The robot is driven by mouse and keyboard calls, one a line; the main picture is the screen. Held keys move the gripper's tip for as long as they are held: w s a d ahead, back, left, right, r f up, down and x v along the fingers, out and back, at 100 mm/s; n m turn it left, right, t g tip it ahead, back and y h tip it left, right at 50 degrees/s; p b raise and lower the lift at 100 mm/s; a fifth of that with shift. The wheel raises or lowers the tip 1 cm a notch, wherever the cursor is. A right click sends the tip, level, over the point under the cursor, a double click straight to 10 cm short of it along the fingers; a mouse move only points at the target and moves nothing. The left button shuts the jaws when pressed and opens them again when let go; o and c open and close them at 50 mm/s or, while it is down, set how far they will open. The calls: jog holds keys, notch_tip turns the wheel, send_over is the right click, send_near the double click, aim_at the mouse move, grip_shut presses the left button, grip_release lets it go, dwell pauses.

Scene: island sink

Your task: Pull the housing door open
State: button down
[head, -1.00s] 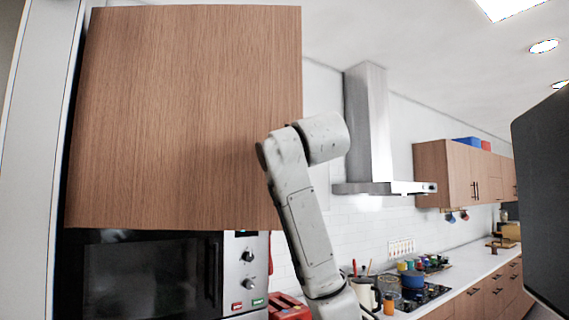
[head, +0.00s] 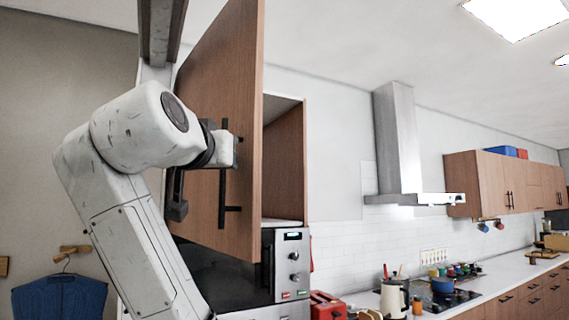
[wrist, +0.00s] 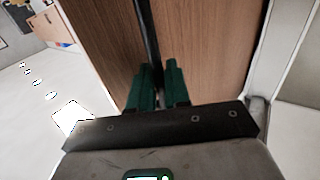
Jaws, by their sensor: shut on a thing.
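The wooden housing door (head: 240,100) stands swung out from its cabinet above the microwave, with the opening visible on its right side. Its dark vertical bar handle (head: 222,190) is on the door's outer face. My gripper (head: 228,150) is at the handle in the head view. In the wrist view, the green fingers of my gripper (wrist: 158,85) are closed around the dark handle (wrist: 147,35), with the wood door (wrist: 215,50) right behind. The cabinet's inside wall (head: 285,165) shows; the rest of the interior is hidden by the door.
A microwave (head: 285,265) sits below the cabinet opening. A red toaster (head: 327,305) and a kettle (head: 393,298) stand on the counter to the right. A range hood (head: 400,150) hangs farther right. A blue garment (head: 60,297) hangs at left.

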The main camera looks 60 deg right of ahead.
jog(key=w+a+g+p, duration=0.1)
jog(key=w+a, duration=0.4)
jog(key=a, duration=0.4)
jog(key=w+a+m+g+p, duration=0.1)
jog(key=w+a+p, duration=0.1)
jog(key=w+a, duration=0.4)
jog(key=shift+w+a+r+h, duration=0.15)
jog(key=shift+w+a+h, duration=0.2)
jog(key=shift+a, duration=1)
jog(key=shift+m, duration=0.3)
jog(key=c, duration=1.4)
grip_release()
jog(key=shift+d, duration=0.15)
jog(key=shift+c, duration=0.2)
jog(key=shift+o, duration=0.5)
jog(key=shift+w+d, duration=0.1)
jog(key=shift+d, duration=0.15)
jog(key=shift+a, duration=0.35)
jog(key=shift+a, duration=0.2)
